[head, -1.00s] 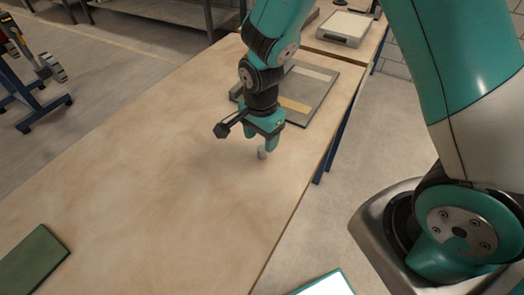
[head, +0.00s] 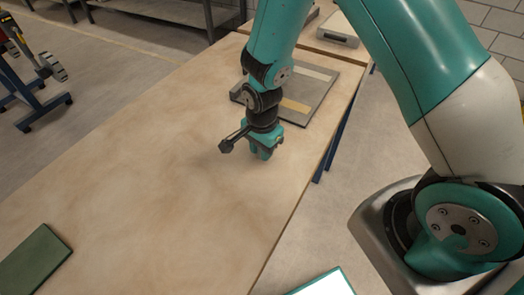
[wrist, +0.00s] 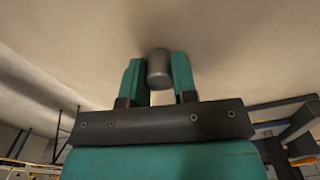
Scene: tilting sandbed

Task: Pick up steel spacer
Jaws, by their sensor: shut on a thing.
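The steel spacer (wrist: 159,68) is a small grey upright cylinder with a rounded-looking edge, seen in the wrist view between the two teal fingers. My gripper (wrist: 159,78) is shut on it, with one finger on each side. In the head view my gripper (head: 261,156) points down at the wooden table (head: 150,185), low over its surface near the right edge. The spacer is hidden behind the fingers in that view.
A grey tray-like board (head: 315,95) with pale strips lies just behind my gripper. A dark green block (head: 35,258) lies at the front left. The middle and left of the table are clear. The table's right edge is close to my gripper.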

